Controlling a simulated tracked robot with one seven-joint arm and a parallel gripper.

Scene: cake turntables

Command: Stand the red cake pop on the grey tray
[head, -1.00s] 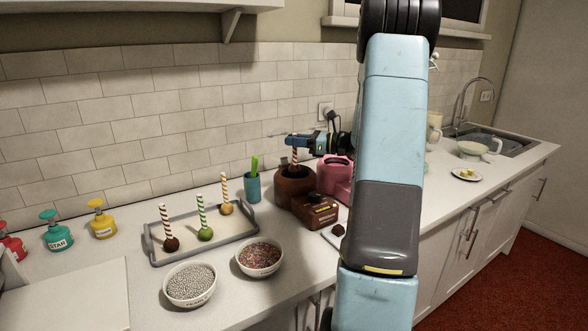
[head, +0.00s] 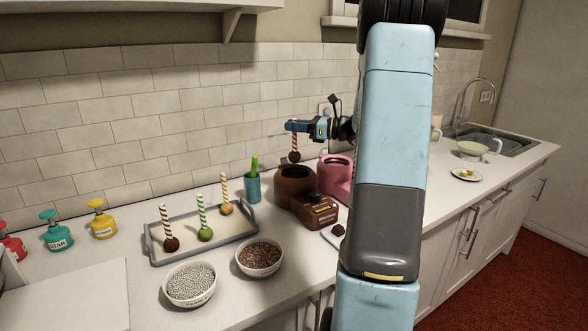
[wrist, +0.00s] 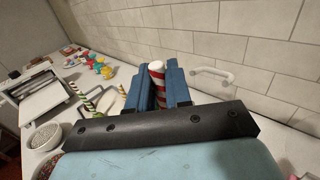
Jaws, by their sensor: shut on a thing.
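My gripper (head: 291,126) is shut on the red-and-white striped stick of the red cake pop (head: 295,156). The pop hangs ball down, roughly upright, above the brown melting pot (head: 294,174), and its ball looks dark brown. In the wrist view the striped stick (wrist: 157,76) sits between the blue fingers, with the ball hidden. The grey tray (head: 205,249) lies to the left on the counter. On it stand a dark brown pop (head: 171,243) at the left, a green pop (head: 205,234) in the middle and a yellow pop (head: 226,208) at the right.
A pearl bowl (head: 190,284) and a sprinkle bowl (head: 260,258) stand before the tray. A blue cup (head: 252,187) with green handles stands between tray and pot. A pink pot (head: 338,179) is right of the brown one. The tray's bare front strip shows free room.

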